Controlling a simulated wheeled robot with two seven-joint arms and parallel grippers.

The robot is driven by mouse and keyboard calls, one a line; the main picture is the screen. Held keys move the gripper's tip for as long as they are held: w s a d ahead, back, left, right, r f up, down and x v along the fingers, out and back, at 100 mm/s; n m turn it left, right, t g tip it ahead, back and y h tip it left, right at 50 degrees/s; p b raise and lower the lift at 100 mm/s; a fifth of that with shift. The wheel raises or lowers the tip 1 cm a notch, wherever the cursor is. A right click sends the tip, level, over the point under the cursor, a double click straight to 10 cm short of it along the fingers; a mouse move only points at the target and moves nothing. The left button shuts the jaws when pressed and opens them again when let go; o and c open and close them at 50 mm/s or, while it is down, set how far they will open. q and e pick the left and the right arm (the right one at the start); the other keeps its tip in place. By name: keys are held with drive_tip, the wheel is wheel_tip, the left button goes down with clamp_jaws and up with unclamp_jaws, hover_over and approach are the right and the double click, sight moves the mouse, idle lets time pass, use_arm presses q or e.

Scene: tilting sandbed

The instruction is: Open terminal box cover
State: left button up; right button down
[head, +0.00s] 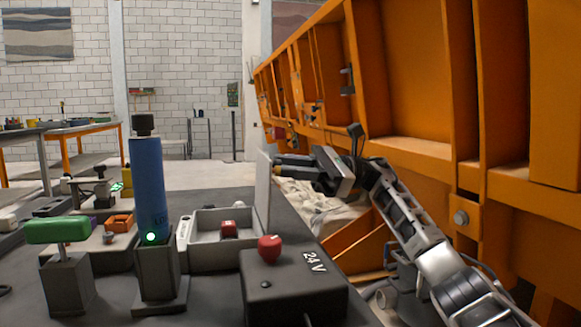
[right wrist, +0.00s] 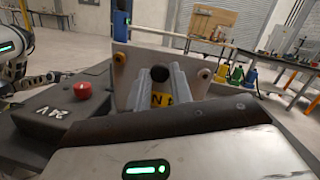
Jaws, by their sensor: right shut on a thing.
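The terminal box (head: 205,258) is a grey open tray on the dark bench in the head view, with a small red block inside. Its pale cover (head: 263,190) stands nearly upright at its right side, edge-on to the head camera. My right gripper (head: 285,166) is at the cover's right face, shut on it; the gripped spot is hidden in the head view. In the right wrist view the cover (right wrist: 130,82) stands beyond my grey fingers (right wrist: 168,92), with a black knob and yellow label between them. A white arm link and a small gripper-like end (right wrist: 42,79) show at the left edge.
A black 24 V box (head: 285,290) with a red button (head: 269,248) stands in front. A blue cylinder (head: 148,185) and green-handled block (head: 58,230) stand left. The large orange sandbed structure (head: 400,150) fills the right side, close to my right arm.

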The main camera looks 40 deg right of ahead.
drive_tip(key=c, duration=1.3)
unclamp_jaws()
drive_tip(key=shift+w+a+f, duration=0.1)
drive_tip(key=shift+a+f, duration=0.1)
drive_tip(key=shift+f, duration=0.35)
drive_tip(key=shift+o, duration=0.2)
drive_tip(key=shift+r, duration=0.15)
use_arm(q)
drive_tip(key=p, duration=0.1)
drive_tip(key=f+g+y+p, duration=0.1)
drive_tip(key=shift+s+a+f+p, duration=0.15)
drive_tip(key=shift+s+f+p, duration=0.1)
drive_tip(key=shift+f+p, duration=0.1)
use_arm(e)
drive_tip(key=v, duration=1.2)
drive_tip(key=shift+r, duration=0.15)
